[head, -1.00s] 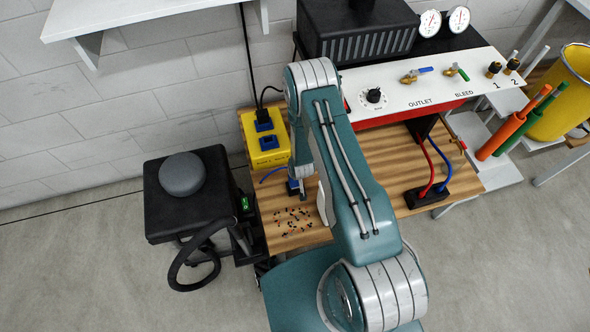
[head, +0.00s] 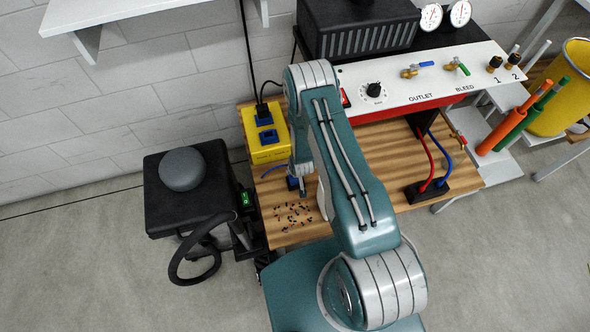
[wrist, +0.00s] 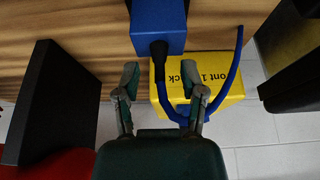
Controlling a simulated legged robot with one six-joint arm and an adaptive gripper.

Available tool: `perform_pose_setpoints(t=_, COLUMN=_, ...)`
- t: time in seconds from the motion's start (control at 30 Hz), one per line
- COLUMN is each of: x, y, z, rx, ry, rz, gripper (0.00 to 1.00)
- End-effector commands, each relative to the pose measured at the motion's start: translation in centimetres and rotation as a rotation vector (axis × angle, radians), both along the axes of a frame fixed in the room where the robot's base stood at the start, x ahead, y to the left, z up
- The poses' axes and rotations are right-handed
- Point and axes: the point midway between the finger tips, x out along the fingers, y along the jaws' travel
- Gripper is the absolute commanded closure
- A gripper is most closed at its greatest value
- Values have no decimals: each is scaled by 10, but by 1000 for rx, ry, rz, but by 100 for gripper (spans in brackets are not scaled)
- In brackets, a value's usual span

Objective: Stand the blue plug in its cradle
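The blue plug (wrist: 158,25) is a boxy block over the wooden bench in the wrist view, with a black cable boot (wrist: 160,52) toward me. In the head view the plug (head: 293,183) shows as a small blue patch beside my gripper, partly hidden by my arm. My gripper (wrist: 163,85) is open and empty, its fingertips apart just short of the plug, with the boot end near the gap. A blue cable (wrist: 232,75) loops past the right finger. I cannot identify the cradle with certainty.
A yellow box (head: 255,150) with blue sockets stands at the bench's back left; it also shows in the wrist view (wrist: 215,64). Small loose bits (head: 292,216) lie on the wooden bench (head: 380,150). A black block (head: 412,195) with red and blue cables sits right.

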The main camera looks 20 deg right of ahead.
Motion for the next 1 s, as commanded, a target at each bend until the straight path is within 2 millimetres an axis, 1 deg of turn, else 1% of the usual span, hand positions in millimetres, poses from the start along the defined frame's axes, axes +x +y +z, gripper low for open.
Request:
perform_pose_setpoints(t=0.17, x=0, y=0, z=0, rx=0, ry=1, rz=0, gripper=47)
perform_pose_setpoints(t=0.27, x=-2, y=0, z=6, rx=0, ry=1, rz=0, gripper=47)
perform_pose_setpoints(t=0.37, x=-7, y=0, z=18, rx=0, ry=0, rz=0, gripper=47)
perform_pose_setpoints(t=0.6, x=-24, y=0, z=60, rx=0, ry=-1, rz=0, gripper=47)
perform_pose_setpoints(t=0.8, x=-37, y=1, z=91, rx=-1, ry=-1, rz=0, gripper=47)
perform_pose_setpoints(t=0.9, x=-42, y=1, z=101, rx=-1, ry=0, rz=0, gripper=47)
perform_pose_setpoints(t=1.0, x=-44, y=1, z=107, rx=-1, ry=0, rz=0, gripper=47)
